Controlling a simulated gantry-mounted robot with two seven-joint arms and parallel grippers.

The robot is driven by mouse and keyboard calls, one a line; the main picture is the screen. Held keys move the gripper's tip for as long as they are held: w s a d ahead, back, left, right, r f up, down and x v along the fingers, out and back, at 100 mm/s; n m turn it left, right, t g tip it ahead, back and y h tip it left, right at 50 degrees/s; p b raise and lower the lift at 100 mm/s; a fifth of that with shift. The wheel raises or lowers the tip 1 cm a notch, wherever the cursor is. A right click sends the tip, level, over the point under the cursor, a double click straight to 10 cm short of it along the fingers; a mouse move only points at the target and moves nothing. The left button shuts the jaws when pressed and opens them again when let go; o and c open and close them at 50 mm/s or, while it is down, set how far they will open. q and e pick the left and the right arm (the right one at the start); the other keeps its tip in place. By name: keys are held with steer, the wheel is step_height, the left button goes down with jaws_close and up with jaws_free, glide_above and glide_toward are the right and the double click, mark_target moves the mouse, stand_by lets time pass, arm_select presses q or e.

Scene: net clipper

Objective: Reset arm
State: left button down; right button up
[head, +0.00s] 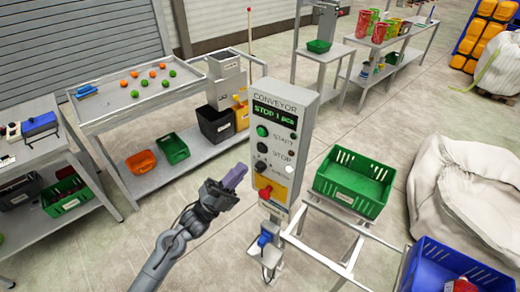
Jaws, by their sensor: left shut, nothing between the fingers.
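My left arm comes up from the bottom, and its left gripper (238,174) is beside the lower left of the grey conveyor control box (284,110). Its purple fingers are together with nothing visible held. The box's display (275,114) reads "STOP 1 pcs". Below it are a green START button (262,131), a black STOP button (262,148) and a red knob (265,192) on a yellow panel. I cannot tell whether the gripper touches the box. My right gripper is not in view.
A green crate (355,184) sits on a frame right of the box; a blue crate (455,270) is at lower right. A table with orange and green balls (150,74) stands behind left. A large white sack (460,195) fills the right. Floor is open at lower left.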

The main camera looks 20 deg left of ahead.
arm_select(q)
steer(key=s+d+f+n+g+y, duration=0.25)
steer(key=s+f+n+y, duration=0.95)
steer(key=f, duration=0.6)
steer(key=s+a+f+n+g+y, duration=0.3)
steer(key=s+n+g, duration=0.2)
steer(key=s+g, duration=0.3)
steer(key=s+a+f+n+g+y, duration=0.25)
steer(key=s+n+g, duration=0.25)
steer(key=s, duration=0.6)
step_height(320, 180, up, 22)
steer(key=p, duration=2.2)
steer(key=shift+w+a, duration=0.15)
steer(key=shift+w, duration=0.15)
steer(key=shift+f, duration=0.15)
